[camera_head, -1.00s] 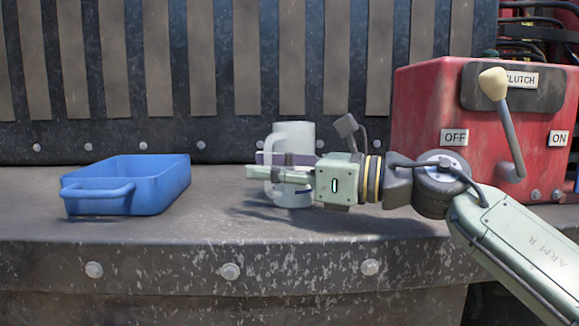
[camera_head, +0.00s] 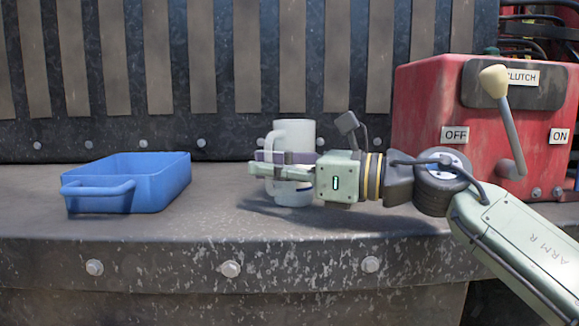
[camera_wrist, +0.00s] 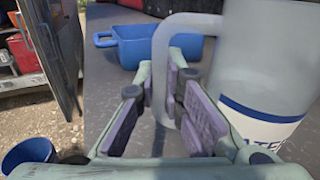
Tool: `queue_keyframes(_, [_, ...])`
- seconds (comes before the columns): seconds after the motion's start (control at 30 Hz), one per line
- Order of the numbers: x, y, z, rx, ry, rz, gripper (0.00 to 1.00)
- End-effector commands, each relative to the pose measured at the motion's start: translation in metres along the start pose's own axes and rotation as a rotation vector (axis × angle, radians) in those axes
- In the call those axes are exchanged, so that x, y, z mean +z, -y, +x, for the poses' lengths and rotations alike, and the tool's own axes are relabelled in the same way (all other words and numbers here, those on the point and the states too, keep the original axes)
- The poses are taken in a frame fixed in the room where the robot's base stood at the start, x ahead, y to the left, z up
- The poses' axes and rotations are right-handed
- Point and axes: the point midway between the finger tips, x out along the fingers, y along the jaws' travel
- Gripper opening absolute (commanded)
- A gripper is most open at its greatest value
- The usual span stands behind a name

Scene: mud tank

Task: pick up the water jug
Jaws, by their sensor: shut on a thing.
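The water jug (camera_head: 295,134) is a pale grey-white cylinder with a blue band and lettered label near its base. It stands upright on the dark metal ledge, left of the red box. In the wrist view the jug (camera_wrist: 265,55) fills the right side, its handle (camera_wrist: 172,45) looping to the left. My gripper (camera_head: 258,163) comes in level from the right, in front of the jug. Its purple-padded fingers (camera_wrist: 160,95) are on either side of the handle, shut on it. The lower handle is partly hidden by the fingers. Whether the base touches the ledge is hard to tell.
A blue tray (camera_head: 128,198) with a handle sits on the ledge (camera_head: 225,225) to the left, with free room between. A red box (camera_head: 425,110) with a clutch lever (camera_head: 508,125) stands to the right. A ribbed wall (camera_head: 220,135) is behind.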

Motion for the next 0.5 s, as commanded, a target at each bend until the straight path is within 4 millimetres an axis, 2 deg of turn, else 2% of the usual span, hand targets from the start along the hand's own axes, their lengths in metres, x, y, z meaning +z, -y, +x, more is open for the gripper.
queue_keyframes(0.5, [0.0090, 0.0003, 0.0000, -0.001, 0.000, -0.002, 0.00])
